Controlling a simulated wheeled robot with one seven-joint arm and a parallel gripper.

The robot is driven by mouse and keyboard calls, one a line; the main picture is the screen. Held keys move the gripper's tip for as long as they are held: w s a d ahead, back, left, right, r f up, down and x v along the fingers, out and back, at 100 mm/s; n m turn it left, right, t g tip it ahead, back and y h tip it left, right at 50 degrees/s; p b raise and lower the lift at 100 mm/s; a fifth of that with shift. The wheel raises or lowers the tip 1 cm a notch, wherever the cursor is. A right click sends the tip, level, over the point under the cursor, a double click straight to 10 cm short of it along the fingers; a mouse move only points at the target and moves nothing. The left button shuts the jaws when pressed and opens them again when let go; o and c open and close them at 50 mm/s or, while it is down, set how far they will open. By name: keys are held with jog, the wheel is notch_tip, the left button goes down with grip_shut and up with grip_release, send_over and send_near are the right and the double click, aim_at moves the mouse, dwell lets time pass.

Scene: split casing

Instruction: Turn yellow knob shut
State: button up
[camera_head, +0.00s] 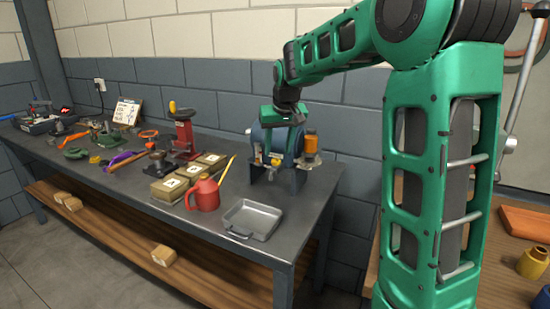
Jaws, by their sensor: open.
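A blue rounded casing (268,137) stands on a dark stand near the right end of the workbench. Small yellow parts (275,160) show low on its front; they are too small to tell which is the yellow knob. An orange cylinder (311,142) stands at the casing's right side. My gripper (270,132) points down at the top front of the casing, at the end of my green arm. It is open with nothing visible in it. Its fingertips are hard to make out against the casing, and I cannot tell whether they touch it.
The dark workbench (235,152) carries a grey metal tray (251,219), a red can (203,194), several tan boxes (170,188) and a red press (184,130). Tools crowd its left half. A brick wall stands behind. A second wooden surface with jars (533,263) lies at right.

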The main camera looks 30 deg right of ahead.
aim_at(276, 160)
jog(key=shift+x, duration=2.2)
jog(key=c, duration=1)
